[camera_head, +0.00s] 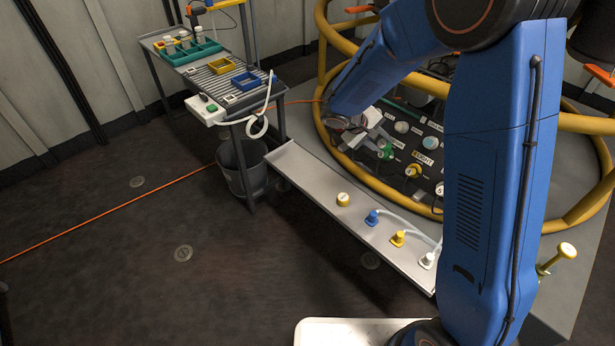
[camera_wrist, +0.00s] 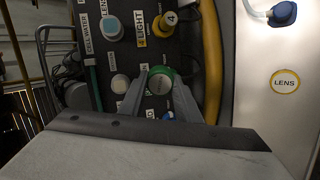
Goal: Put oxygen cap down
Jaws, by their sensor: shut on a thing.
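The oxygen cap, a round green cap (camera_wrist: 161,78) with a pale centre, sits between the fingertips of my gripper (camera_wrist: 159,86) in the wrist view. My gripper is shut on it. In the head view my gripper (camera_head: 372,143) is at the left part of the dark panel, with the green cap (camera_head: 386,152) at its tip. I cannot tell whether the cap touches the panel. The panel (camera_head: 405,147) carries labelled round ports and knobs. Part of it is hidden behind my blue arm.
A long grey shelf (camera_head: 310,180) runs below the panel; its upper left stretch is bare. On it are a yellow-rimmed lens cap (camera_head: 343,199), a blue plug (camera_head: 372,217), a yellow plug (camera_head: 398,238) and a white plug (camera_head: 428,260). Yellow rails (camera_head: 345,160) ring the panel. A bucket (camera_head: 242,168) stands left.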

